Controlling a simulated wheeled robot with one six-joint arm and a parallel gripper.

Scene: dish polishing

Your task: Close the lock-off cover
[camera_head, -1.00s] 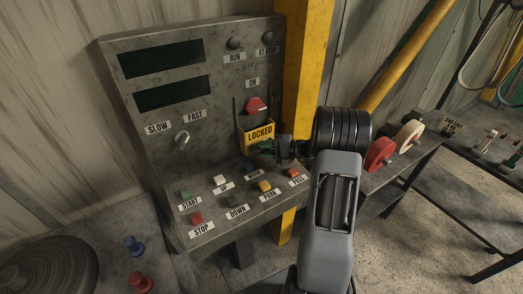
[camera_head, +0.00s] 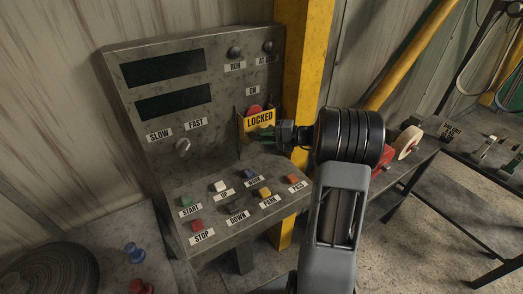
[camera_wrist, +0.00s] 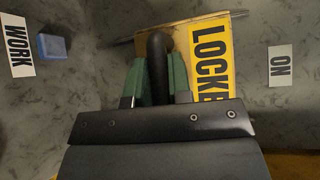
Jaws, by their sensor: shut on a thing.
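The lock-off cover (camera_head: 259,120) is a yellow plate marked LOCKED on the upright face of the grey control panel. It stands in front of the lower part of a red switch knob (camera_head: 254,109), whose top shows above it. My gripper (camera_head: 268,133) is at the cover's lower edge. In the wrist view my gripper's green fingers (camera_wrist: 157,80) are shut on a dark curved handle (camera_wrist: 157,55) beside the yellow LOCKED plate (camera_wrist: 209,55). The plate's right part is partly hidden behind my gripper's body.
Buttons with labels, such as the blue WORK button (camera_head: 249,174) and the yellow PARK button (camera_head: 264,192), lie on the sloped desk below my gripper. A yellow post (camera_head: 303,60) stands right behind the panel.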

